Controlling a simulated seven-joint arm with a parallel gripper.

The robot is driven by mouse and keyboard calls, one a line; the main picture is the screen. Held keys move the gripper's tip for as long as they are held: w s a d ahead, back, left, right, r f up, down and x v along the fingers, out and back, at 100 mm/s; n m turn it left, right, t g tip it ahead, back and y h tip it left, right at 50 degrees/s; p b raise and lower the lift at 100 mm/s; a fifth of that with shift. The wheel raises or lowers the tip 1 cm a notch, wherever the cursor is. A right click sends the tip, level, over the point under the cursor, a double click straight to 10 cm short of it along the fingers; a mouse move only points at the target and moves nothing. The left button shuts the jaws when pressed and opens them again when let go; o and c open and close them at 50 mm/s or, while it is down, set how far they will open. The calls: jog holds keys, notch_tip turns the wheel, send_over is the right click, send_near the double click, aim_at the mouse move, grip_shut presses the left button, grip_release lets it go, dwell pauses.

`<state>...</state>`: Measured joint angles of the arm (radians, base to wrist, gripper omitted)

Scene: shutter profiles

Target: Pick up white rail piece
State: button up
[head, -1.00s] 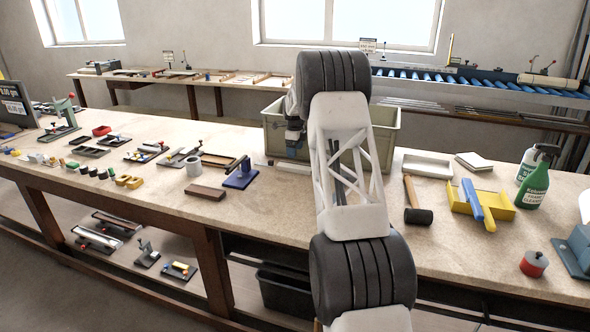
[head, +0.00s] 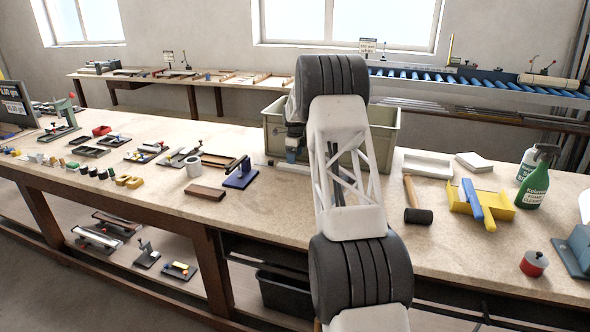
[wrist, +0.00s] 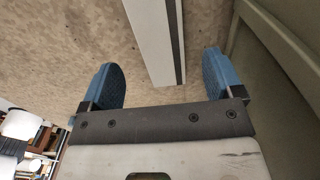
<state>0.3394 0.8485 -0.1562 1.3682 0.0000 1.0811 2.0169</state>
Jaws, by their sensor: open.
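The white rail piece (wrist: 150,38) is a long flat strip with a dark stripe along one side. In the wrist view it runs from the top edge down between my fingers, its near end close to the gripper body. In the head view a short stretch of white strip (head: 263,161) shows on the bench in front of the grey-green crate, the rest hidden by my arm. My gripper (wrist: 160,60) is open, with one blue finger on each side of the rail and gaps between. In the head view its fingers (head: 293,155) are partly hidden.
The grey-green crate (head: 387,143) stands behind my gripper; its wall (wrist: 262,70) is close by the right finger in the wrist view. A blue clamp (head: 241,175) and brown block (head: 206,193) lie left. A mallet (head: 417,215) lies right.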

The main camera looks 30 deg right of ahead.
aim_at(295, 168)
jog(key=shift+f, duration=2.5)
jog(key=c, duration=1)
